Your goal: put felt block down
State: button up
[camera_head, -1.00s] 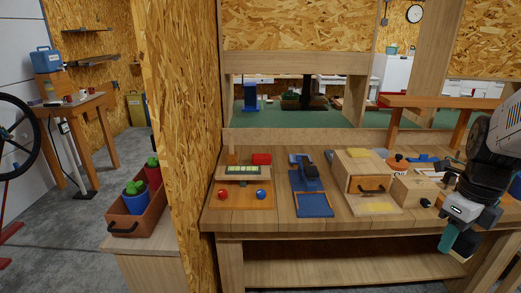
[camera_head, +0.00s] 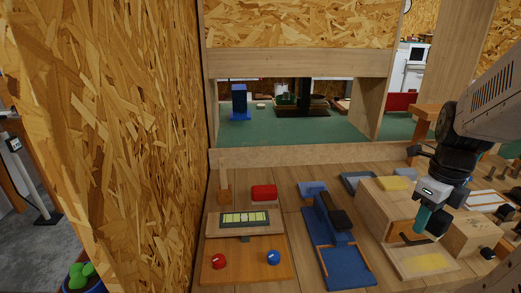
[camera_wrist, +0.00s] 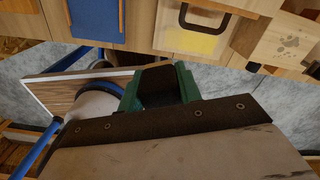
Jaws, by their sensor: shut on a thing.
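My gripper (camera_head: 428,218) hangs over the right part of the bench, at the front of the wooden drawer box (camera_head: 382,208). In the wrist view its green fingers (camera_wrist: 160,88) are shut on the dark felt block (camera_wrist: 158,86). The block sits between the fingers, above the floor and short of the bench front in that view. In the head view the block is mostly hidden by the fingers and wrist, and its contact with any surface cannot be seen.
A blue tray device (camera_head: 347,268) stands left of the drawer box. Further left is a wooden panel (camera_head: 250,265) with red and blue knobs. A yellow pad (camera_head: 428,262) lies before the box. A wooden block (camera_head: 470,236) stands to the right. An OSB wall (camera_head: 110,130) bounds the left.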

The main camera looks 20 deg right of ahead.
send_over(405, 202)
jog(key=shift+f, duration=0.75)
jog(key=shift+a+f, duration=0.1)
jog(key=shift+f, duration=1.6)
jog(key=shift+f, duration=0.15)
jog(key=o, duration=1)
jog(key=shift+o, duration=0.2)
